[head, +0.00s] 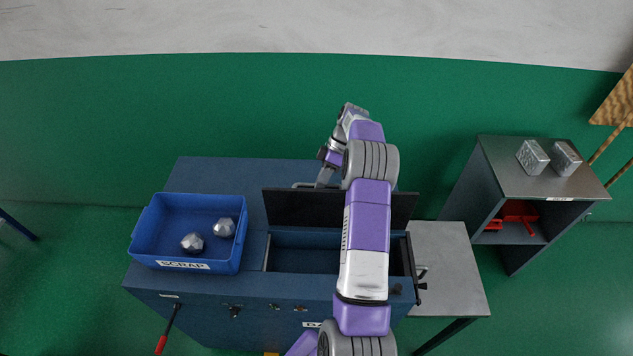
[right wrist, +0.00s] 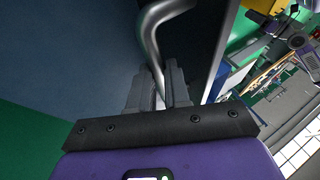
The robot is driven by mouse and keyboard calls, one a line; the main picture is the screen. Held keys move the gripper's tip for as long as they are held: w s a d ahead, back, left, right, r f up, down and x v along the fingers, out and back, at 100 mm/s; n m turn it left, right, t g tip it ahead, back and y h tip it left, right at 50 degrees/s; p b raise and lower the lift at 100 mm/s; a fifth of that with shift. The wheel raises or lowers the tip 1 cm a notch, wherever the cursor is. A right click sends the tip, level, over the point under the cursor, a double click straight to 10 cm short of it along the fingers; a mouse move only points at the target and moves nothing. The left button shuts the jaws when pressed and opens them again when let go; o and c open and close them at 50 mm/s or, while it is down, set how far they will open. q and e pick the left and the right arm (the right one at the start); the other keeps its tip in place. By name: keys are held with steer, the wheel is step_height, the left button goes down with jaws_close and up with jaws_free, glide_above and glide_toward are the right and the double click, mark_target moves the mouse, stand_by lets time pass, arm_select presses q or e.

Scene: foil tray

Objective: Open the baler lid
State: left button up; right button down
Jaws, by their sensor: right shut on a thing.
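The blue baler (head: 215,180) stands in front of me. Its dark lid (head: 300,208) stands raised, roughly upright, along the back of the open chamber (head: 300,255). A grey metal bar handle (head: 303,185) shows at the lid's upper edge. My right gripper (head: 323,180) is at that handle, past the lid's top edge, partly hidden by my arm. In the right wrist view, the fingers of my right gripper (right wrist: 160,90) are shut on the bent metal handle (right wrist: 152,42). My right arm hides the right part of the lid and chamber. My left gripper is not in view.
A blue scrap bin (head: 160,235) with two crumpled foil balls (head: 192,242) sits on the baler's left. A grey side table (head: 455,270) adjoins the right. A shelf unit (head: 500,165) farther right carries two silver bales (head: 532,157). A red-gripped lever (head: 164,338) hangs at the front.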

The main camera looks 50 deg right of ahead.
steer(key=shift+s+f, duration=0.25)
steer(key=shift+f, duration=0.2)
steer(key=c, duration=1.1)
jaws_free()
steer(key=shift+w, duration=0.1)
steer(key=shift+r, duration=0.15)
steer(key=v, duration=0.7)
steer(key=shift+d+r, duration=0.2)
steer(key=shift+w, duration=0.15)
